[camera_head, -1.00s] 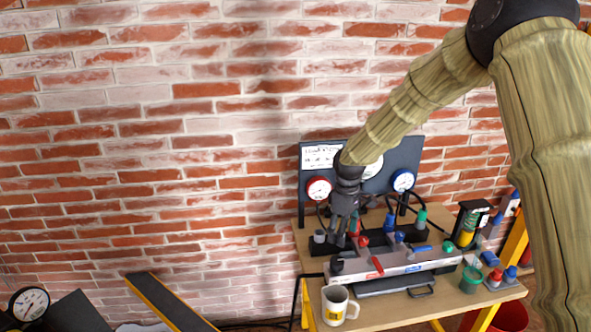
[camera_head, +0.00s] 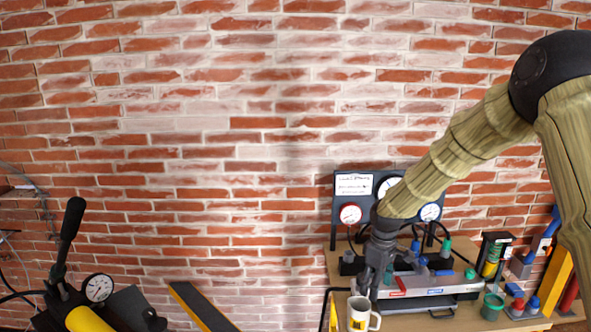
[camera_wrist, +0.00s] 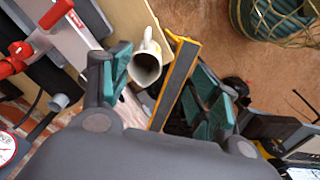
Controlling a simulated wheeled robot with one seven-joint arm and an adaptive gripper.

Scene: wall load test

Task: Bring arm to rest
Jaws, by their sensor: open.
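My gripper (camera_head: 372,283) hangs pointing down over the front left part of the workbench (camera_head: 343,270), at the end of my sleeved arm. In the wrist view its teal-padded fingers (camera_wrist: 163,85) are spread apart with nothing held between them. A white mug (camera_head: 359,316) stands near the bench's front edge, just below the gripper in the head view. The mug also shows between the fingers in the wrist view (camera_wrist: 147,62), apart from them as far as I can tell. The fingertips are partly lost against dark parts in the head view.
A gauge panel (camera_head: 353,186) stands at the back of the bench. A grey manifold (camera_head: 420,284) with coloured valves lies in front of it. A green cup (camera_head: 492,306) is to the right. A black-and-yellow beam (camera_head: 203,306) and a pump with a gauge (camera_head: 98,288) are at lower left.

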